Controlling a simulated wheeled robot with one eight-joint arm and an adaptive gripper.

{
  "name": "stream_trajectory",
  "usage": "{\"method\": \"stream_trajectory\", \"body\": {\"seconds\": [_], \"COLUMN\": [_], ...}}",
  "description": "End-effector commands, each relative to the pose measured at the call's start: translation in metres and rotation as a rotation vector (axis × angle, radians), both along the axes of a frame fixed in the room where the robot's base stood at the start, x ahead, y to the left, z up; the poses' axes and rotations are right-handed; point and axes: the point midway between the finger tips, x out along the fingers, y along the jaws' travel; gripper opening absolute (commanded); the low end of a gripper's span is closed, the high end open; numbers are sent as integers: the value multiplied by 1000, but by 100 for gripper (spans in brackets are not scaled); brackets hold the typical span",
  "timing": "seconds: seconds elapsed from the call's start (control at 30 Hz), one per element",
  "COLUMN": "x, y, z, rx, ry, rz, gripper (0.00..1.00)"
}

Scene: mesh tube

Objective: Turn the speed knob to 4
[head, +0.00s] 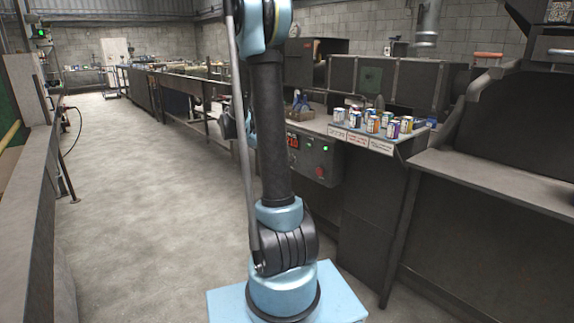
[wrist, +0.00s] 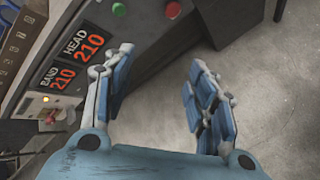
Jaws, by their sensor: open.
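The control panel shows in the wrist view (wrist: 100,60) on the left, and in the head view (head: 328,178) right of my arm. In the wrist view it has two red displays, HEAD 210 and BAND 210. A small pale fitting (wrist: 52,112) with a bright spot sits below them, left of my gripper. It may be the speed knob, but it is too small to tell, and no number 4 can be read. My gripper (wrist: 160,58) is open and empty, with bare floor showing between its fingers. Its left finger is close in front of the panel in the picture.
A green button (wrist: 119,9) and a red button (wrist: 173,10) sit at the top of the panel. In the head view, several cans (head: 373,121) stand on a ledge above the panel. Open concrete floor (head: 140,200) lies left of my arm.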

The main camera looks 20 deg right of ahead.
Motion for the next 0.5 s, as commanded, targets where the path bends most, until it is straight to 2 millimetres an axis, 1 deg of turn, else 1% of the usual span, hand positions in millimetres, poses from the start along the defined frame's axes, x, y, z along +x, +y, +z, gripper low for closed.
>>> {"method": "stream_trajectory", "body": {"seconds": [0.03,0.2,0.37,0.5], "x": [15,55,90,117], "y": [-2,-8,-12,-14], "z": [-5,-23,-44,-65], "rx": [-30,-145,-255,-349], "ry": [13,71,127,180], "rz": [14,69,113,148], "gripper": [52,52,52,52]}}
